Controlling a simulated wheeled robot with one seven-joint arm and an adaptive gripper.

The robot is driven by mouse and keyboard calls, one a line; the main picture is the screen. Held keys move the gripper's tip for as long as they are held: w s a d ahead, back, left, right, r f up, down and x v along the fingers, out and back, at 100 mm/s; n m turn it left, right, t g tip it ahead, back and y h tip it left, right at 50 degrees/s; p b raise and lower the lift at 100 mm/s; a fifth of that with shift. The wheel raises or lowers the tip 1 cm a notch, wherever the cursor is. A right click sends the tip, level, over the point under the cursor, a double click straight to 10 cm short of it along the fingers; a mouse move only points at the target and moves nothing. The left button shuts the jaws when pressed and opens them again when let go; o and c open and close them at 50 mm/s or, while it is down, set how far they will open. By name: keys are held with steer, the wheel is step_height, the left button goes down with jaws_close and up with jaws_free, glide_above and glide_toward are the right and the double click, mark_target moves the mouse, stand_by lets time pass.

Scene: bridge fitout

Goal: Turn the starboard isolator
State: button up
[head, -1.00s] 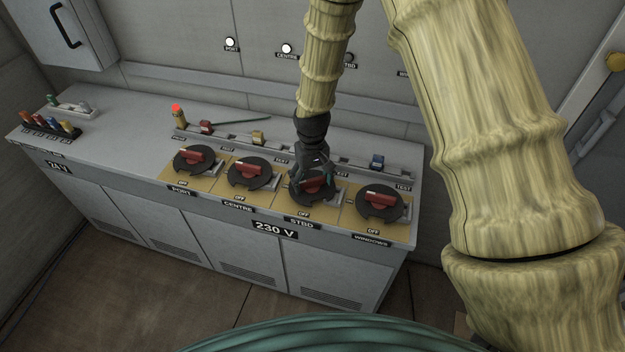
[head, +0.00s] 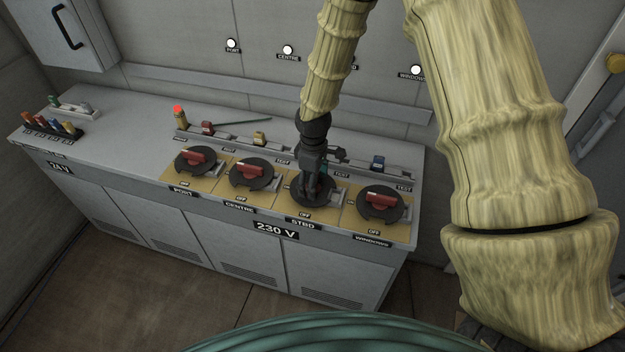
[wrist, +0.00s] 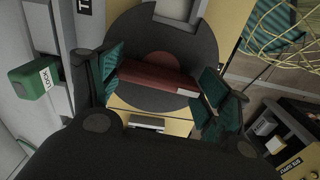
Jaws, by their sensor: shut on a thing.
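The starboard isolator (head: 325,203) is a round black dial on a yellow plate above the STBD label, third in a row along the cabinet front. My gripper (head: 315,190) points down over it and hides most of its handle in the head view. In the wrist view, the red handle (wrist: 158,82) lies between the two teal-padded fingers of my gripper (wrist: 160,84), one at each end. The gripper is shut on this handle. The handle's exact angle against the OFF mark cannot be told.
The port (head: 195,160), centre (head: 251,173) and windows (head: 381,203) isolators have red handles lying crosswise. A rail behind carries coloured lock blocks, one blue (head: 377,162). A green lock block (wrist: 35,80) is near my gripper. Port, centre and windows lamps (head: 416,70) look white.

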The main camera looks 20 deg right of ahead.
steer(key=shift+n, duration=0.6)
steer(key=o, duration=1.4)
steer(key=shift+o, duration=0.2)
steer(key=shift+r, duration=0.1)
step_height(320, 180, up, 12)
